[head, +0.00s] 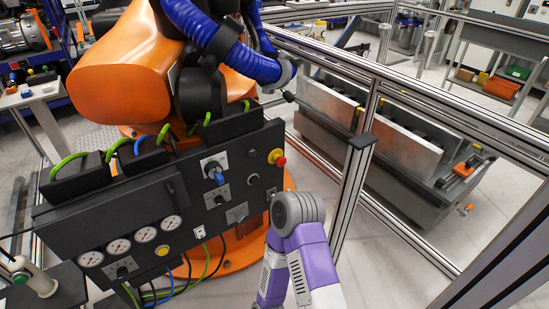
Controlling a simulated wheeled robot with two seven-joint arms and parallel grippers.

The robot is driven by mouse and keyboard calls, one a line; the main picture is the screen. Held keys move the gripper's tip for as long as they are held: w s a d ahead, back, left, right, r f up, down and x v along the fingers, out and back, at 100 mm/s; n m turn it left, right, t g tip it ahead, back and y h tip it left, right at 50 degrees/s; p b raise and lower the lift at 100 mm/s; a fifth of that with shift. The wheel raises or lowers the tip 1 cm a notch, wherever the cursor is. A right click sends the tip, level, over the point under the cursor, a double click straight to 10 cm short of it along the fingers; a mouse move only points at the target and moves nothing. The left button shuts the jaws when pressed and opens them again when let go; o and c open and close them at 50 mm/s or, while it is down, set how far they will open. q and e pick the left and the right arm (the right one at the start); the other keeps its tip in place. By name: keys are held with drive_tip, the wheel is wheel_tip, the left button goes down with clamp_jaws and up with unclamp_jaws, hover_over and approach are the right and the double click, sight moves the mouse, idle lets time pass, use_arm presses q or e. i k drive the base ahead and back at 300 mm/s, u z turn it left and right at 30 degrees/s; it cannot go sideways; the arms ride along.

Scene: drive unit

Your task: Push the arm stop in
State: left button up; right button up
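A red mushroom button on a yellow collar, which looks like the arm stop (279,159), sits at the upper right edge of the dark control panel (185,222). It stands out from the panel face, and nothing touches it. How deep it is pressed cannot be told at this size. A purple and white arm of mine, with a grey joint, rises from the bottom, below and right of the button. Its gripper does not show. No arm comes in from the left, and my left gripper is out of view.
The panel also carries a blue-handled valve (216,174), several gauges (119,246) and a yellow button (163,250). A large orange robot arm (129,71) stands behind it. A metal-framed fence post (354,179) rises close to the right. Hoses hang below the panel.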

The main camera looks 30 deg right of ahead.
sight(281, 161)
drive_tip(key=z, duration=1.25)
drive_tip(key=i, duration=1.55)
drive_tip(key=z, duration=0.5)
